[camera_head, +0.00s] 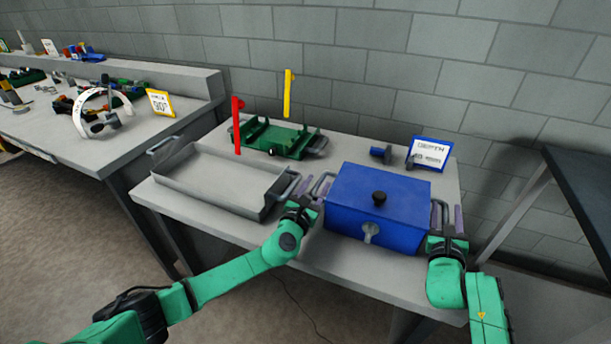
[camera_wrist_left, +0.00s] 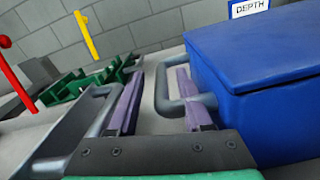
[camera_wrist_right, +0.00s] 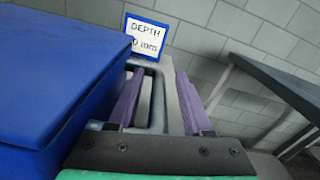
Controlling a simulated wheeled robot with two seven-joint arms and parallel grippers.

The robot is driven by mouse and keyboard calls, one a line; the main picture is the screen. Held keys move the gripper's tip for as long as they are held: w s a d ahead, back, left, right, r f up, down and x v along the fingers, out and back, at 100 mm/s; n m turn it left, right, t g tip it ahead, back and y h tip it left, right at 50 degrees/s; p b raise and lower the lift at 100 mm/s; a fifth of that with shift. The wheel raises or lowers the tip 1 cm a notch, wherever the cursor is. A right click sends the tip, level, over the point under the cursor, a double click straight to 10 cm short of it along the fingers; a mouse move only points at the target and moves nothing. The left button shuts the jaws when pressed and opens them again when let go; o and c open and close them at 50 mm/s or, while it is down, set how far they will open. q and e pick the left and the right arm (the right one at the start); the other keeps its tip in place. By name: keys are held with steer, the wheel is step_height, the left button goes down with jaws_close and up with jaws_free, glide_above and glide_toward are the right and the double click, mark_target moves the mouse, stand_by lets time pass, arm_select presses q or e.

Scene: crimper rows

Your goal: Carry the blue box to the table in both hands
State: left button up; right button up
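The blue box (camera_head: 375,210), with a closed lid and a black knob, rests on a light grey table (camera_head: 300,248). It has a grey handle on each side. My left gripper (camera_head: 308,190) is open at the left handle (camera_wrist_left: 163,92), with its purple fingers on either side of the bar. My right gripper (camera_head: 447,217) is open at the right handle (camera_wrist_right: 157,102), which lies between its fingers. Neither gripper is visibly closed on a handle. A dark table (camera_head: 585,178) stands at the far right, partly out of view.
A grey metal tray (camera_head: 205,178) lies left of the box, close to my left gripper. Behind are a green fixture (camera_head: 275,140), red post (camera_head: 237,125), yellow post (camera_head: 288,95) and depth sign (camera_head: 430,153). A cluttered bench (camera_head: 120,148) stands left.

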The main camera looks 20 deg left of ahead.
arm_select(q)
steer(key=shift+s+f, duration=0.1)
steer(key=shift+f, duration=0.05)
arm_select(e)
steer(key=shift+w+f, duration=0.1)
arm_select(q)
steer(key=s, duration=0.7)
steer(key=s+a, duration=0.1)
steer(key=s, duration=0.3)
steer(key=shift+s, duration=0.35)
arm_select(e)
steer(key=s, duration=0.8)
steer(key=s+a, duration=0.1)
steer(key=s, duration=0.3)
steer(key=shift+s+a, duration=0.1)
